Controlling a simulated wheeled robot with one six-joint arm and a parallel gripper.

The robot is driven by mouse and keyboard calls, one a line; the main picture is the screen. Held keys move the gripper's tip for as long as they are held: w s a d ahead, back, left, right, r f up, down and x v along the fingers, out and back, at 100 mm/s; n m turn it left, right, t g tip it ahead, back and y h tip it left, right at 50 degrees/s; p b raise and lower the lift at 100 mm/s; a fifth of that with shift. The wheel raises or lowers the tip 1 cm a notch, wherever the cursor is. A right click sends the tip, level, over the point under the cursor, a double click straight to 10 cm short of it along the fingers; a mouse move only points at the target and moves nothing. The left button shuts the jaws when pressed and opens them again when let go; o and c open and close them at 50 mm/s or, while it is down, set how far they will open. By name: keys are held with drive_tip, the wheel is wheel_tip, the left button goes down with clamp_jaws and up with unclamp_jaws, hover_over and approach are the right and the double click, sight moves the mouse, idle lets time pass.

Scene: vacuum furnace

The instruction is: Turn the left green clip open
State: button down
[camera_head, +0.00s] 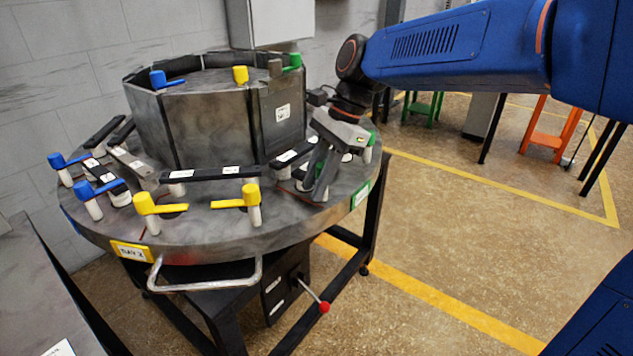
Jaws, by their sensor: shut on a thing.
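My gripper (318,178) reaches down onto the right side of the round grey turntable (215,232), above the green label (360,195). Its jaws are shut at the left green clip's place. The clip's green handle is hidden behind the jaws, so its angle cannot be told. The right green clip (372,140) stands on a white post just right of my gripper, partly covered by it. Another green clip (292,62) sits on top of the central drum.
Yellow clips (150,205) and blue clips (95,188) stand along the rim to the left. The dark drum (215,120) rises behind my gripper. A bent metal handle (205,285) and a red-knobbed lever (323,307) stick out in front.

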drive_tip(key=shift+f+m, duration=0.1)
drive_tip(key=shift+m, duration=0.2)
drive_tip(key=shift+s, duration=0.1)
drive_tip(key=c, duration=1.5)
unclamp_jaws()
drive_tip(key=shift+d, duration=0.1)
